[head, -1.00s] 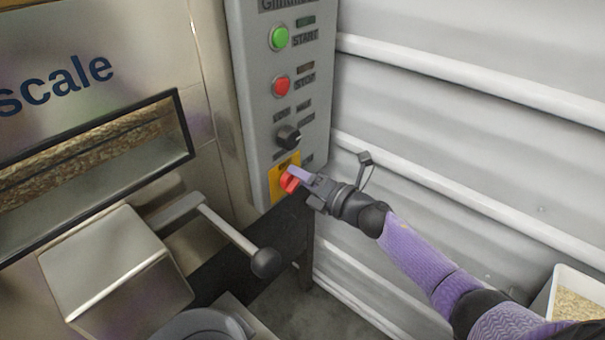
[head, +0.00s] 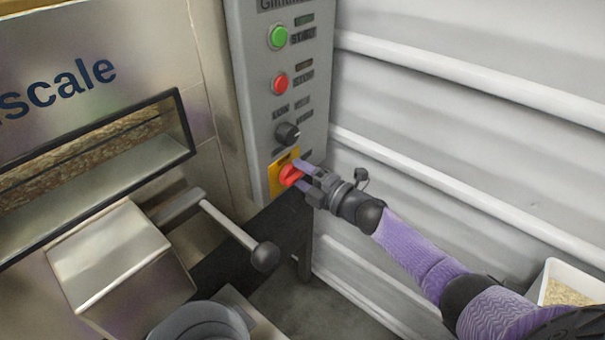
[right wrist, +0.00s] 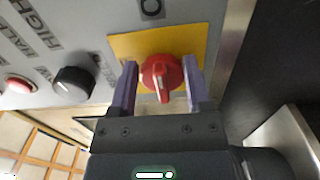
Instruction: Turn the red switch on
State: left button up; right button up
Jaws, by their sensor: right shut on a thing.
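The red switch (head: 289,175) is a rotary knob on a yellow plate (head: 275,181) low on the grey control panel. In the right wrist view the red switch (right wrist: 160,76) shows its raised grip, with a pale line, roughly upright in the picture. My right gripper (head: 300,177) reaches the switch from the right. Its two purple fingers stand on either side of the knob, shut on it, as the right wrist view also shows. An "O" mark (right wrist: 151,7) is on the panel above the plate. My left gripper is not in view.
Above the switch are a black knob (head: 287,134), a red stop button (head: 281,84) and a green start button (head: 278,37). A lever with a black ball (head: 265,257) juts out at lower left. A white ribbed wall (head: 450,130) is at right, with a white container (head: 553,283) below.

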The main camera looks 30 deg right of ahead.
jog(key=shift+f, duration=0.1)
jog(key=o, duration=1.3)
jog(key=shift+c, duration=0.2)
jog(key=shift+s, duration=0.35)
jog(key=p+v, duration=0.3)
jog(key=v, duration=0.6)
jog(key=shift+p, duration=0.3)
jog(key=shift+s+d, duration=0.15)
